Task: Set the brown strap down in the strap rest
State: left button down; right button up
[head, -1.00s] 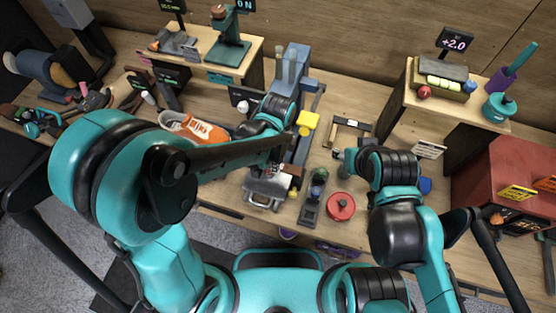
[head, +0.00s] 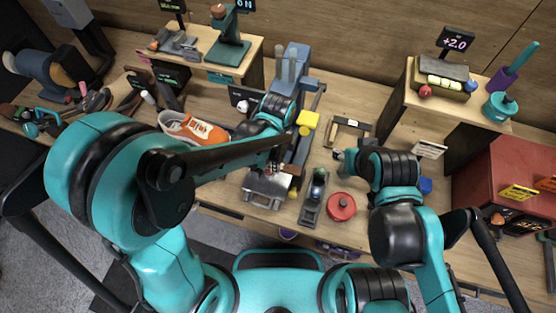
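I cannot clearly make out the brown strap. A tan, open-framed holder (head: 348,123) stands on the bench right of centre; it may be the strap rest, but I cannot confirm it. My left gripper (head: 274,168) is low over the bench, beside a silver metal tray (head: 262,197). Its fingers are small and partly hidden by my forearm, so its opening and any held item are unclear. My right gripper (head: 339,155) is just in front of the tan holder, pointing left. Its fingertips are too small and dark to read.
An orange and white sneaker (head: 203,131) lies left of my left wrist. A grey-blue stand with a yellow block (head: 307,120) rises at centre. A dark tool holder (head: 313,200) and a round red container (head: 341,206) sit near the front edge. A wooden shelf (head: 399,105) stands at right.

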pick_arm(q)
jog(key=shift+f+b, duration=1)
jog(key=shift+f, duration=0.15)
jog(key=c, duration=1.1)
grip_release()
jog(key=shift+c, duration=0.2)
jog(key=shift+r, duration=0.1)
notch_tip(320, 180, up, 7)
jog(key=shift+r, duration=0.15)
jog(key=s+a+n+t+b, duration=0.2)
jog(key=a+n+t+b, duration=0.1)
jog(key=a+n, duration=0.6)
jog(key=s+a+n+t+b, duration=0.3)
jog(key=a+n, duration=0.5)
jog(key=n, duration=0.4)
jog(key=shift+a+r+n+t, duration=0.2)
jog(key=shift+a+n+t, duration=0.15)
jog(key=shift+t, duration=0.25)
